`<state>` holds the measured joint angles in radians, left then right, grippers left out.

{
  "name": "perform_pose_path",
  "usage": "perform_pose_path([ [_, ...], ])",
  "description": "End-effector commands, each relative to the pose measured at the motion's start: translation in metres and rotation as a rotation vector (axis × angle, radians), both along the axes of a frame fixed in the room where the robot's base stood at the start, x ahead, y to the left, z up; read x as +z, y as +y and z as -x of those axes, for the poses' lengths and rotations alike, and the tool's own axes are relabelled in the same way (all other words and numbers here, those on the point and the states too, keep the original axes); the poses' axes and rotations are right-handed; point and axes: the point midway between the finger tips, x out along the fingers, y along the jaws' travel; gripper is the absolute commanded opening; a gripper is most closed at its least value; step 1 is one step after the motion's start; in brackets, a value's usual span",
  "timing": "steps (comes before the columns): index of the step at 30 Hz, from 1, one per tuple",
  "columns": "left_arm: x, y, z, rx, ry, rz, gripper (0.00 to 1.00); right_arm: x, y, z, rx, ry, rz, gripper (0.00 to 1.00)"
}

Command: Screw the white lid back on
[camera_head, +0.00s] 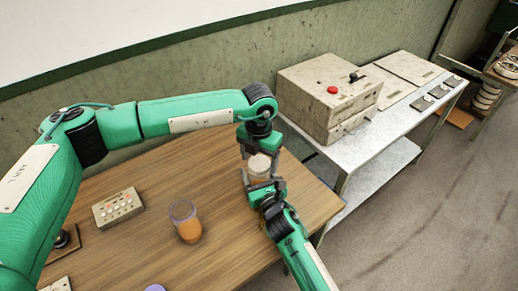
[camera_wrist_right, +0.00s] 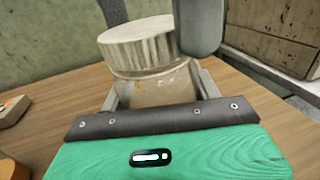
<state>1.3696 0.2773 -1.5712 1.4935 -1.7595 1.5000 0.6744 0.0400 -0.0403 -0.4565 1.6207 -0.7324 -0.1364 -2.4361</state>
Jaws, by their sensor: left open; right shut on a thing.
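A clear jar (camera_wrist_right: 155,85) with a brownish tint stands upright at the right end of the wooden table; it also shows in the head view (camera_head: 259,178). The white lid (camera_wrist_right: 137,43) sits on top of the jar, and in the head view it shows between the grippers (camera_head: 260,161). How far it is threaded cannot be told. My right gripper (camera_head: 262,185) is shut on the jar's body from the near side. My left gripper (camera_head: 262,157) reaches down from above, open, with its dark fingers on either side of the lid.
A glass (camera_head: 187,222) with orange contents stands left of the jar. A beige button panel (camera_head: 118,207) lies further left, and a purple round thing (camera_head: 154,288) is at the near edge. A beige box (camera_head: 328,95) with a red button stands on the metal table (camera_head: 412,112) at right.

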Motion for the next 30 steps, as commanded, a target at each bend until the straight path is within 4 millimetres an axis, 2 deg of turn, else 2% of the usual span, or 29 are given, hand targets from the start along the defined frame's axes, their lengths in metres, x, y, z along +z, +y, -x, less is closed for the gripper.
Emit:
perform_pose_path([
  [11, -0.0060, 0.0002, -0.0001, 0.000, 0.000, 0.000, 0.75, -0.0004, -0.0001, 0.0000, 0.000, 0.001, 0.000, 0.00],
  [18, -0.0058, 0.0002, -0.0001, 0.000, 0.000, 0.000, 0.30, -0.0005, -0.0002, 0.0000, 0.000, 0.001, 0.000, 0.00],
  [25, -0.0057, 0.0003, -0.0002, -0.027, 0.000, 0.000, 0.29, -0.0005, -0.0001, 0.0001, 0.000, 0.001, 0.000, 0.00],
  [30, -0.0060, 0.0003, -0.0002, -0.221, -0.001, -0.001, 0.29, -0.0005, -0.0002, 0.0000, 0.000, 0.001, 0.000, 0.00],
])
